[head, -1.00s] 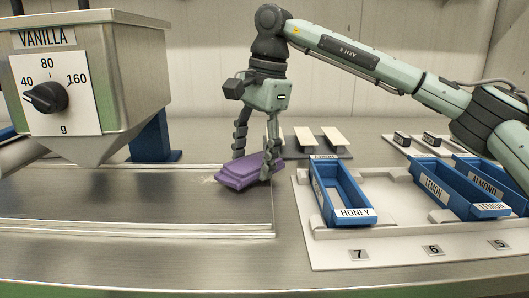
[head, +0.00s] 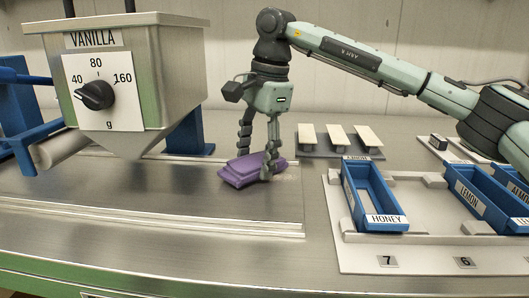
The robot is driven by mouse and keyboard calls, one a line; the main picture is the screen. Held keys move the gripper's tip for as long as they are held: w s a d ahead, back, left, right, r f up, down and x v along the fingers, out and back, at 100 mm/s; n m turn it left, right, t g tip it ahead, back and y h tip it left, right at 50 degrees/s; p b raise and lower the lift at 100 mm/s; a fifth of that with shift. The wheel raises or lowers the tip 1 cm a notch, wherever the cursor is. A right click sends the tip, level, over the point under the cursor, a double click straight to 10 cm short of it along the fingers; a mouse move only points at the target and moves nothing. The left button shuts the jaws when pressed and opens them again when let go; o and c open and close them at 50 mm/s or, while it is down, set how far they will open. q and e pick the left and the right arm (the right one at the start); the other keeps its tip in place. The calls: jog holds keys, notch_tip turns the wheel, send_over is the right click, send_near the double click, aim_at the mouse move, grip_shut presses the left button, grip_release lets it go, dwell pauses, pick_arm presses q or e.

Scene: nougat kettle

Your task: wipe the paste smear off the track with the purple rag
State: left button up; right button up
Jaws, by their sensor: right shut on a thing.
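The purple rag (head: 240,172) lies folded on the metal track (head: 130,200), near the track's right end. My right gripper (head: 257,165) points down and is shut on the rag, pressing close to the track surface. The paste smear does not show clearly; the rag covers the spot where pale paste showed earlier. A faint pale trace may lie just right of the rag, but I cannot tell for sure. My left gripper is not in view.
A steel hopper marked VANILLA (head: 160,75) with a dial (head: 95,95) hangs over the track at left. Right of the track, a pale board (head: 350,262) holds blue trays, HONEY (head: 385,220) and LEMON (head: 470,200). Pale bars on a dark plate (head: 350,154) stand behind.

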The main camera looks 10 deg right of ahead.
aim_at(300, 177)
jog(key=shift+w+a+f+p, duration=0.1)
jog(key=shift+w+a+p, duration=0.2)
jog(key=shift+a, duration=0.65)
jog(key=shift+w+a+f+p, duration=0.1)
jog(key=shift+w+a+p, duration=0.2)
jog(key=shift+a, duration=0.6)
jog(key=shift+w+a+f+p, duration=0.15)
jog(key=shift+a+p, duration=0.2)
jog(key=shift+a, duration=0.6)
